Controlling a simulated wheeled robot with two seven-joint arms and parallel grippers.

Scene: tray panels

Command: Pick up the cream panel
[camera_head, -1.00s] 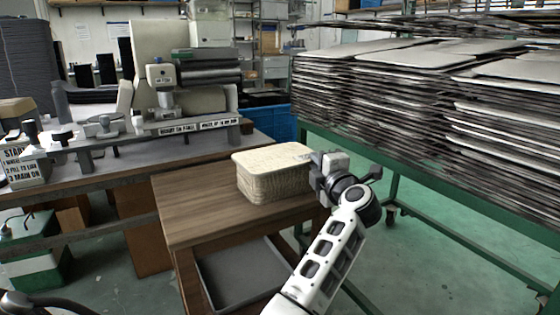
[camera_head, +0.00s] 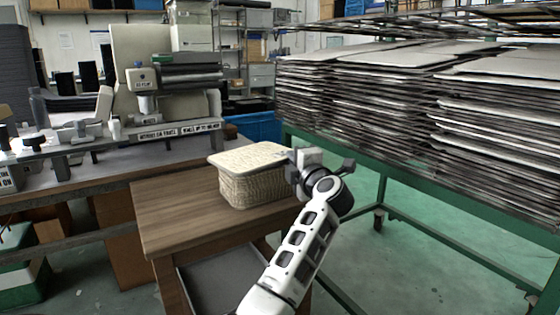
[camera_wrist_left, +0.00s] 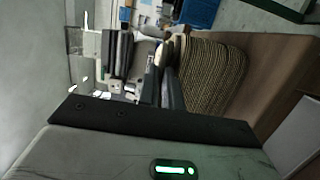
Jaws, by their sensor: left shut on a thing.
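My right gripper is not in view.
The wooden table (camera_head: 165,215) has bare top left of the stack. A grey tray (camera_head: 205,285) lies below. A green rack (camera_head: 400,180) with many thin sheets stands close at the right. A bench machine (camera_head: 175,80) stands behind at the left.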

